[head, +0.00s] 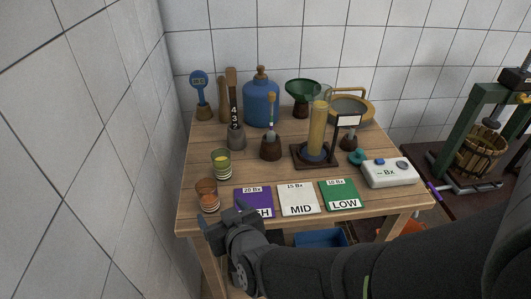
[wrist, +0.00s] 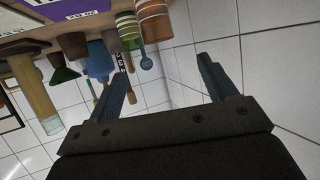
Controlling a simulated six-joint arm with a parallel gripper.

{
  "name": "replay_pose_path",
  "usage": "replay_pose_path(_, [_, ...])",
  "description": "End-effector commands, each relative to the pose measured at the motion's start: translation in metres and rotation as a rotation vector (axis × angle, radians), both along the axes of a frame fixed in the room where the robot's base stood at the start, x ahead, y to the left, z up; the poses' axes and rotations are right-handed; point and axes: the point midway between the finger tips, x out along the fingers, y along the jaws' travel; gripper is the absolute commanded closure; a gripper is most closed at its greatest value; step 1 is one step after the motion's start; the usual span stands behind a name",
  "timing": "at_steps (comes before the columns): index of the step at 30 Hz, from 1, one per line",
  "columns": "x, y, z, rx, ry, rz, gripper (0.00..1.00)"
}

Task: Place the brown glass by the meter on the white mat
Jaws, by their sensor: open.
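The brown glass (head: 207,194) stands upright at the table's front left corner, with pale bands near its base. It also shows at the top of the wrist view (wrist: 154,22). The white mat (head: 297,199), marked 15 Bx MID, lies bare between the purple and green mats. The white meter (head: 391,173), marked Bx, sits at the right, far from the brown glass. My gripper (head: 232,213) is open and empty at the front edge, just right of the brown glass. Its two fingers (wrist: 165,80) show apart in the wrist view, with the glass beyond them.
A green glass (head: 221,163) stands just behind the brown one. The purple mat (head: 253,202) is partly hidden by my gripper; the green mat (head: 342,195) is bare. A tall cylinder (head: 318,130), blue demijohn (head: 262,103) and funnel (head: 303,92) stand behind. A tiled wall is at left.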

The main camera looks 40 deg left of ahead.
Motion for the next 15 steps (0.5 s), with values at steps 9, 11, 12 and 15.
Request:
replay_pose_path(9, [0.010, 0.022, -0.011, -0.004, 0.001, -0.001, 0.23])
replay_pose_path(11, [0.012, 0.028, -0.013, -0.005, 0.001, -0.001, 0.23])
replay_pose_path(12, [0.013, 0.032, -0.015, -0.004, 0.000, -0.001, 0.23])
replay_pose_path(15, [0.018, 0.041, -0.019, -0.004, 0.002, -0.002, 0.23])
